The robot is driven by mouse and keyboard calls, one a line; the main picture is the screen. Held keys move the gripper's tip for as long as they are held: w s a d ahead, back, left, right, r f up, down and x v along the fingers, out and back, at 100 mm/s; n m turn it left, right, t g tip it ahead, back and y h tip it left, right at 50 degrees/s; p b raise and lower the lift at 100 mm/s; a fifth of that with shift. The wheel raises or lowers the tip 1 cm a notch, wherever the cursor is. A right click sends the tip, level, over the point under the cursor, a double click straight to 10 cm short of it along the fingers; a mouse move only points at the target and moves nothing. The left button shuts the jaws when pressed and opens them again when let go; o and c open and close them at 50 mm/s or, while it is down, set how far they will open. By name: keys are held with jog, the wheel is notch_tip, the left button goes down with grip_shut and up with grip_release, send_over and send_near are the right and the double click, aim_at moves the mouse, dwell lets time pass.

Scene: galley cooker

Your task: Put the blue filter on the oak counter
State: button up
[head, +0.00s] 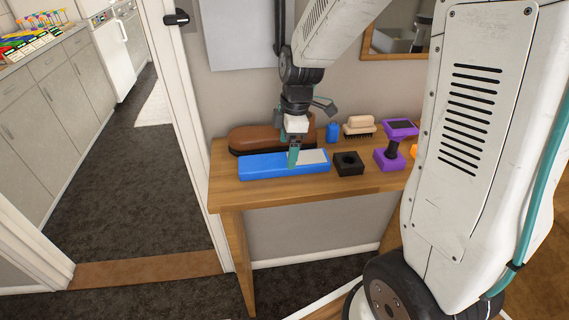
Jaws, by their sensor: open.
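A long blue block (262,166) with a grey patch on top lies along the front of a wooden table (265,193). A small upright blue object (333,132) stands near the wall at the back of the same table. I cannot tell for certain which of the two is the blue filter. My gripper (293,156) is open and points down at the long blue block, its fingers at the block's middle. Whether they touch it is unclear. A counter (72,42) with grey cabinets stands in the room at the left; I cannot tell whether its top is oak.
A brown shoe-shaped object (252,139) lies behind the block. A black square holder (349,163), a purple stand (391,158) and a brush (359,126) are to the right. Colourful items (30,38) crowd the far counter. An open doorway with dark carpet (140,190) leads there.

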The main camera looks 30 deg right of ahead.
aim_at(284, 159)
jog(key=f, duration=0.3)
jog(key=shift+s+a+f, duration=0.15)
jog(key=shift+a+f, duration=0.25)
jog(key=shift+w+a+f, duration=0.1)
jog(key=shift+w+f, duration=0.15)
jog(key=shift+f, duration=0.1)
jog(key=shift+r, duration=0.15)
jog(key=c, duration=1.2)
jog(key=shift+r, duration=0.15)
